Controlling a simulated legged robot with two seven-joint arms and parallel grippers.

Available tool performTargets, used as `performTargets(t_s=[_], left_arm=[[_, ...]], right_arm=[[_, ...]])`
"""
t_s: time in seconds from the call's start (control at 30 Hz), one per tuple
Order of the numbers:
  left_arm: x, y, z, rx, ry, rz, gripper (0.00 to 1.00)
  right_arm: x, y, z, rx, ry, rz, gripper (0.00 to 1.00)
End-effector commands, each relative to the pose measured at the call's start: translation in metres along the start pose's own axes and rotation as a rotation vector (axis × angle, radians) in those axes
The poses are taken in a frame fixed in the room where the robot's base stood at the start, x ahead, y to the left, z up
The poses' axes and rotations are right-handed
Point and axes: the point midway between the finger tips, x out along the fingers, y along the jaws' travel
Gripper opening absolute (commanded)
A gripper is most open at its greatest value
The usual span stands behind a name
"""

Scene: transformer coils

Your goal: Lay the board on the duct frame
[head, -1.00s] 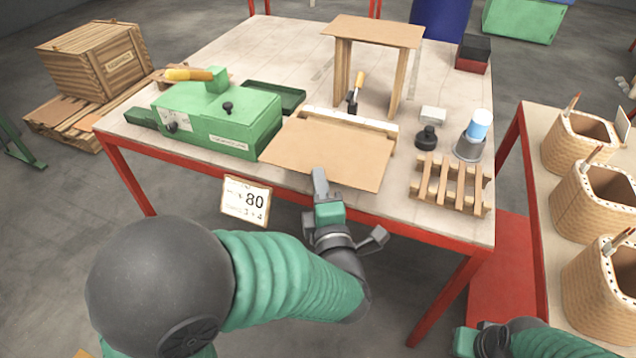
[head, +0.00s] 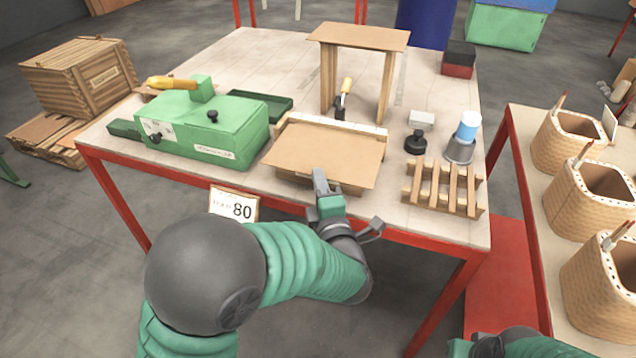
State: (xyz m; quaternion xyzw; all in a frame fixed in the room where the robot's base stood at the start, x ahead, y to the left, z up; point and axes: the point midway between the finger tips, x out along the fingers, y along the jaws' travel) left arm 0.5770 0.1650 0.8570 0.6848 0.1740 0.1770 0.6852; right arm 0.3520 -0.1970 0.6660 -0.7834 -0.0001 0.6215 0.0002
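The board (head: 325,150), a flat brown sheet, is over a low wooden frame (head: 362,190), which seems to be the duct frame. The frame's front edge and pale back rail (head: 345,122) show around the board; the rest is hidden. I cannot tell whether the board touches it. My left gripper (head: 320,180) is at the board's front edge, one finger lying over its top. It looks shut on the board; the lower finger is hidden. My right gripper (head: 488,346) is low at the bottom edge, partly cut off, away from the board.
A green machine (head: 205,130) stands left of the board. A tall wooden stand (head: 360,38) and a small yellow-handled tool (head: 344,92) are behind. Woven baskets (head: 590,190) fill the right table.

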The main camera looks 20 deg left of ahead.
Motion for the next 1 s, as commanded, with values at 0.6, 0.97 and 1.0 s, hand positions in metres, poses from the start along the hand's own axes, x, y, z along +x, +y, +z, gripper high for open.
performTargets(t_s=[0.6,0.97,1.0], left_arm=[[0.0,0.0,0.0,0.0,0.0,0.0,0.28],[-0.031,0.001,0.001,0.001,-0.004,-0.002,0.28],[-0.04,0.001,0.002,0.001,-0.004,-0.002,0.28]], right_arm=[[0.001,0.0,0.0,0.0,0.0,0.0,0.0],[-0.006,0.0,-0.001,0.0,0.0,0.0,0.0],[-0.007,0.0,-0.002,0.0,0.0,0.0,0.0]])
